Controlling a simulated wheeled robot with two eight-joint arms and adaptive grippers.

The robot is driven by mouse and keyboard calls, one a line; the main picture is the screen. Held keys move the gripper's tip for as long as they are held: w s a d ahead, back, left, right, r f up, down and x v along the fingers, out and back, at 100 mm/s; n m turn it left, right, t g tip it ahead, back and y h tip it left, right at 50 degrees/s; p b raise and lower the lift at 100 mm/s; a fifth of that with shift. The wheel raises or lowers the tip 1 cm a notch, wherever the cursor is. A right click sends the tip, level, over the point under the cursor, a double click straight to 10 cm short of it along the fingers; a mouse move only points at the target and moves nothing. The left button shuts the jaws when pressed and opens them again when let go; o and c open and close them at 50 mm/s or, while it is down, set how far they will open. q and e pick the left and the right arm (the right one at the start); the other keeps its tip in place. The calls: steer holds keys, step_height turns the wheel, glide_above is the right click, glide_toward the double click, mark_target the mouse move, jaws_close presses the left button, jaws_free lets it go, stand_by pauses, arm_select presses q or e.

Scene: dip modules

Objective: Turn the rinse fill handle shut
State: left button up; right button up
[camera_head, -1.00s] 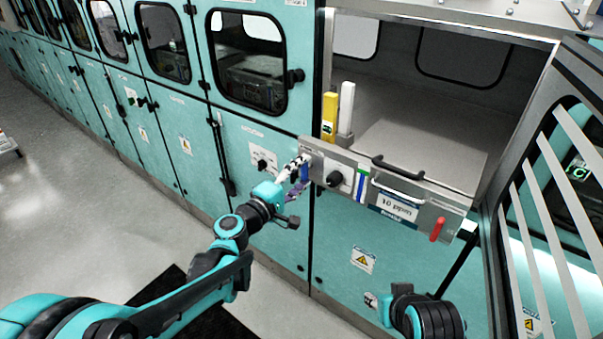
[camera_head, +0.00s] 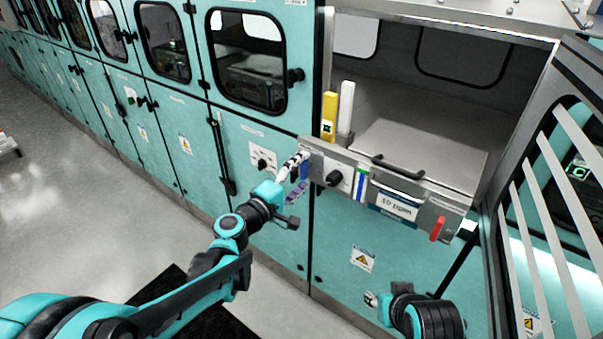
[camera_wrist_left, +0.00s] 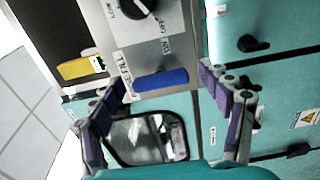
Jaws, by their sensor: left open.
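The rinse fill handle is a blue lever (camera_wrist_left: 160,81) on the grey metal panel, with a partly legible label beside it. In the left wrist view it lies crosswise in the picture, ahead of my left gripper (camera_wrist_left: 167,92). In the head view the blue lever (camera_head: 305,170) is at the left end of the panel. My left gripper (camera_head: 295,179) is there, open, with its purple-padded fingers spread on either side of the lever. The fingers look clear of it in the wrist view. My right gripper is not in view.
A black knob (camera_head: 334,178) sits just right of the lever. Farther right are a label (camera_head: 397,206) and a red handle (camera_head: 437,229). Yellow (camera_head: 329,115) and white (camera_head: 346,107) upright pieces stand above the panel. An open slatted door (camera_head: 560,190) is at right.

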arm_select(q)
steer(key=v, duration=1.2)
steer(key=shift+d+f, duration=0.1)
steer(key=s+f+m+g+y, duration=0.45)
steer(key=s+f+m, duration=0.25)
steer(key=s+f, duration=0.25)
steer(key=s+a+f+m+g+y, duration=0.3)
steer(key=s+a+y, duration=0.3)
steer(key=s+a, duration=0.2)
steer(key=a, duration=0.2)
steer(key=shift+a+m, duration=0.3)
steer(key=shift+a, duration=0.05)
steer(key=shift+f, duration=0.1)
